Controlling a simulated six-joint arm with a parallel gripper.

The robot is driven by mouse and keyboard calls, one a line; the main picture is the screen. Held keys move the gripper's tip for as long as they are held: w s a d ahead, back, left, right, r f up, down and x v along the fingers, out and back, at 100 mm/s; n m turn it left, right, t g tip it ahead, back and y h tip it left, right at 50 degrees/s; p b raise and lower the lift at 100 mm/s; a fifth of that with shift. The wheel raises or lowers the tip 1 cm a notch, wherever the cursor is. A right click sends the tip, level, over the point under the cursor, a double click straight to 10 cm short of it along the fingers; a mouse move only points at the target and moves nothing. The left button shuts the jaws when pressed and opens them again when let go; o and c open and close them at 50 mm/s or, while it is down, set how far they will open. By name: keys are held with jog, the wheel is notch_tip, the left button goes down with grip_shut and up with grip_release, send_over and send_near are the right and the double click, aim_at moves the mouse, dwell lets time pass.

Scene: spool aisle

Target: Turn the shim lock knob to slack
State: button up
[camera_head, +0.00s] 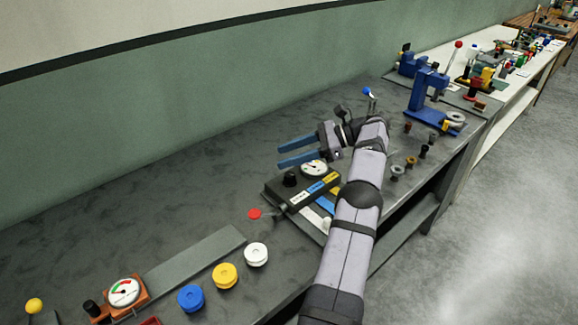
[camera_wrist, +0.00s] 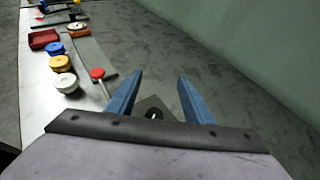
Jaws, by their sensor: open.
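A dark box (camera_head: 322,192) with white, yellow and blue labels lies on the grey bench; the label text is too small to read. A black knob (camera_head: 290,179) stands on its left end, beside a round white gauge (camera_head: 314,168). I take this to be the shim lock knob; its setting is unclear. My gripper (camera_head: 281,152), with two blue fingers, is open and empty, beyond the box, fingers pointing left. In the wrist view the gripper (camera_wrist: 160,76) has bare bench between its fingertips; I cannot make out the knob there.
A red-tipped lever (camera_head: 254,213) sticks out left of the box, also seen in the wrist view (camera_wrist: 97,74). White (camera_head: 256,254), yellow (camera_head: 224,275) and blue (camera_head: 190,298) spools stand nearer. A blue clamp (camera_head: 428,90) is at the right. The bench toward the wall is clear.

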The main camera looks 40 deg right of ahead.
jog(key=shift+r+p, duration=0.35)
jog(key=shift+r, duration=0.85)
jog(key=shift+f, duration=0.15)
